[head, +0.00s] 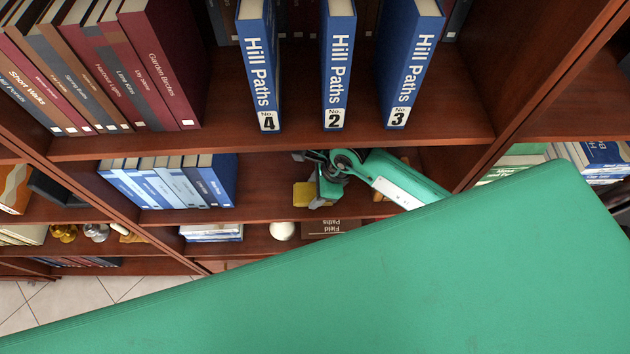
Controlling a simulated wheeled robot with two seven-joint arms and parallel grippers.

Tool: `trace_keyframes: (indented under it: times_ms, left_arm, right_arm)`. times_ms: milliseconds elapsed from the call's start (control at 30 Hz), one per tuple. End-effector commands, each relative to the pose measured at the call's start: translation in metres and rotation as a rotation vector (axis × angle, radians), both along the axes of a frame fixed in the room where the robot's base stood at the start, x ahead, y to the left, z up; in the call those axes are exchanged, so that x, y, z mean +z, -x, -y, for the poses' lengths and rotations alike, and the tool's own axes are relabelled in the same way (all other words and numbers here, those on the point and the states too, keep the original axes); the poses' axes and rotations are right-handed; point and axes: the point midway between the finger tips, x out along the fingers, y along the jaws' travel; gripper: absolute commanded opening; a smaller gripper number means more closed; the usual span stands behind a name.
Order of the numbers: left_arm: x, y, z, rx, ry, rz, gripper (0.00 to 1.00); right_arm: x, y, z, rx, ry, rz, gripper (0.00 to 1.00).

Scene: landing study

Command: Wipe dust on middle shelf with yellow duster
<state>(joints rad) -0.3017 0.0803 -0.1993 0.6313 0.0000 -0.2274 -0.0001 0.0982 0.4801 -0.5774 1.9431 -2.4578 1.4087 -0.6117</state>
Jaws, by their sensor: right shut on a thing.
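The middle shelf (262,192) is a reddish-brown wooden board below the shelf of Hill Paths books. My right gripper (322,190) reaches in over this shelf from the right, near its middle. It is shut on the yellow duster (303,195), which shows as a small yellow block at the gripper's left side, close to the board near its front edge. I cannot tell whether the duster touches the board. No dust can be made out at this size. My left gripper is not in view.
A row of blue and pale books (168,182) stands at the middle shelf's left end, with bare board between it and the duster. Three blue Hill Paths books (338,60) stand on the shelf above. A white ball (283,230) sits below. My green arm covers the lower right.

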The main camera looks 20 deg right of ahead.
Motion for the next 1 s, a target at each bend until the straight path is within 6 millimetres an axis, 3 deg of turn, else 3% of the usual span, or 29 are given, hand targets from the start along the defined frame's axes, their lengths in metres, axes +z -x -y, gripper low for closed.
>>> trace_keyframes:
  times_ms: [100,333,1000]
  left_arm:
    - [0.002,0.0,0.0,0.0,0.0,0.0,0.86]
    - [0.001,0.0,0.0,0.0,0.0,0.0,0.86]
    - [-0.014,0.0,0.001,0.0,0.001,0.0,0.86]
  right_arm:
    - [-0.002,0.011,-0.002,0.003,0.003,-0.01,0.26]
    - [0.0,0.009,-0.002,0.002,0.004,-0.006,0.26]
    - [-0.001,-0.03,0.009,0.0,0.002,-0.001,0.26]
